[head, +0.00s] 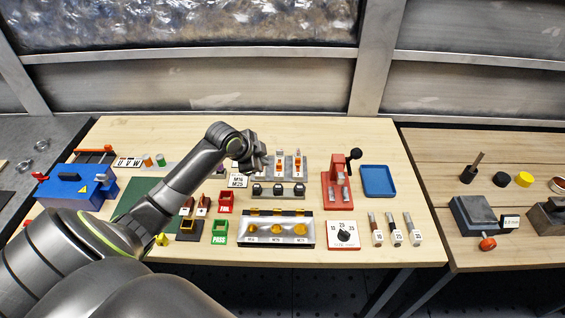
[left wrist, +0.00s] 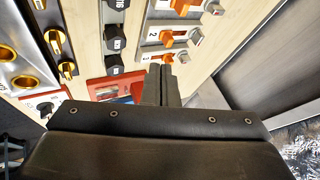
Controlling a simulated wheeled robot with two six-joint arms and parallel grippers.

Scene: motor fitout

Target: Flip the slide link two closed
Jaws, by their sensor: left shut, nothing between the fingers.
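The slide-link block (head: 289,178) is a pale plate at the middle back of the bench, with orange links beside number labels. Slide link two (left wrist: 168,38) is the orange piece beside the label 2 in the left wrist view; it also shows in the head view (head: 281,166). Orange links stand on either side of it. My left gripper (head: 262,160) is shut and empty, raised over the block's left end in the head view, hiding part of it. Its fingertips (left wrist: 161,78) show close beside the lowest link in the wrist view; contact cannot be told. My right gripper is out of view.
Black knobs (head: 278,190) sit in a row in front of the block. A red lever press (head: 335,190) and a blue tray (head: 379,181) stand right. A blue box (head: 76,188) is far left.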

